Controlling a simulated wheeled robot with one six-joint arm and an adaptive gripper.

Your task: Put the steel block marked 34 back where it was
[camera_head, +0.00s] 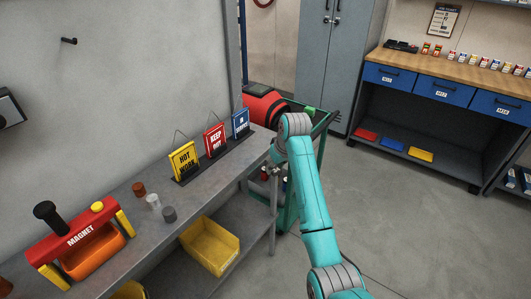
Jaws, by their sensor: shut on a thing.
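My teal arm reaches up from the bottom of the head view and bends over near the far end of the grey bench (130,222). My gripper (269,172) is mostly hidden beside and behind the arm; only a small grey part shows by the bench's right end. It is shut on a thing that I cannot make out. I see no steel block with the number 34 in this view. On the bench stand small brown (138,190), white (153,201) and grey (169,214) cylinders, with no readable marks.
A yellow bin (210,246) sits below. A red machine on a green cart (322,122) is behind my arm. The floor at right is clear.

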